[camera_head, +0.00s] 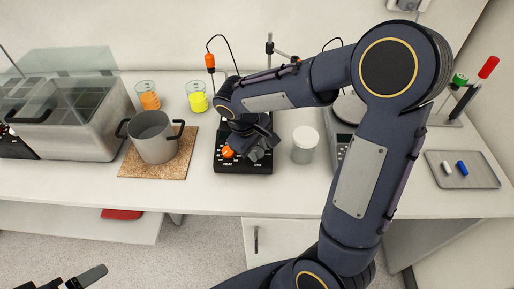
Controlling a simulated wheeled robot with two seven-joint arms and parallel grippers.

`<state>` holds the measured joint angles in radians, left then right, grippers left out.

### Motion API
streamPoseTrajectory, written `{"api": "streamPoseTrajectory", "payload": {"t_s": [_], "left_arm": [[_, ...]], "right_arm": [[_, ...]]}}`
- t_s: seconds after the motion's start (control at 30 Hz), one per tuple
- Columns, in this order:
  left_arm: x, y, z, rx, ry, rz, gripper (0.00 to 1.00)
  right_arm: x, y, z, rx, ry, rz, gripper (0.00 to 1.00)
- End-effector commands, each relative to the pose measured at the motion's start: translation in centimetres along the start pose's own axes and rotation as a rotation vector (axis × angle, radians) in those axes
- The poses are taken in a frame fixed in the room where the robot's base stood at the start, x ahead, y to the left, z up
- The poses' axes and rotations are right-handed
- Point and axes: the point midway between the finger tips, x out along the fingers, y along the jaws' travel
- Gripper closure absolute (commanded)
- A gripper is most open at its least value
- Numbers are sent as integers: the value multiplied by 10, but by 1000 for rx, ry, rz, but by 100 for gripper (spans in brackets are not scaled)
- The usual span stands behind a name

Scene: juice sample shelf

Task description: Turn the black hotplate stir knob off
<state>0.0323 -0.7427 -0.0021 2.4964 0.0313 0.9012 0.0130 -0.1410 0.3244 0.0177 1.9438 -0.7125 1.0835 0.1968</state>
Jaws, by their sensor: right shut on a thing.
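The black hotplate (243,168) stands on the white bench near its front edge. Its front panel carries an orange knob (228,152) above the HEAT label on the left. The black stir knob, above the STIR label on the right, is mostly hidden by my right gripper (257,153). My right gripper reaches down over the hotplate and is shut at the stir knob. The knob's pointer direction cannot be made out. My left gripper (88,278) shows only in part at the bottom left, away from the bench, and its jaw opening is unclear.
Left of the hotplate, a steel pot (152,142) stands on a cork mat (135,170), with beakers of orange (149,100) and yellow liquid (197,102) behind. A white jar (304,146) stands close on the right. A tray (462,181) lies far right.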

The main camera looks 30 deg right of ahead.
Motion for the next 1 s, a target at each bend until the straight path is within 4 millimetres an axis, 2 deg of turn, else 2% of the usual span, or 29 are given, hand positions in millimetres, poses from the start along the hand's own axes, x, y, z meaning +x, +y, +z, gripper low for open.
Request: {"api": "streamPoseTrajectory", "payload": {"t_s": [0.6, 0.63, 0.77, 0.8, 1.0], "left_arm": [[0, 0, 0, 0, 0, 0, 9], [0, 0, 0, 0, 0, 0, 9], [0, 0, 0, 0, 0, 0, 9], [0, 0, 0, 0, 0, 0, 9], [0, 0, 0, 0, 0, 0, 9]], "right_arm": [[0, 0, 0, -42, 2, 12, 92], [0, 0, 0, -42, 2, 12, 68], [0, 0, 0, -42, 2, 12, 51], [0, 0, 0, -42, 2, 12, 48], [0, 0, 0, -41, 1, 11, 48]]}}
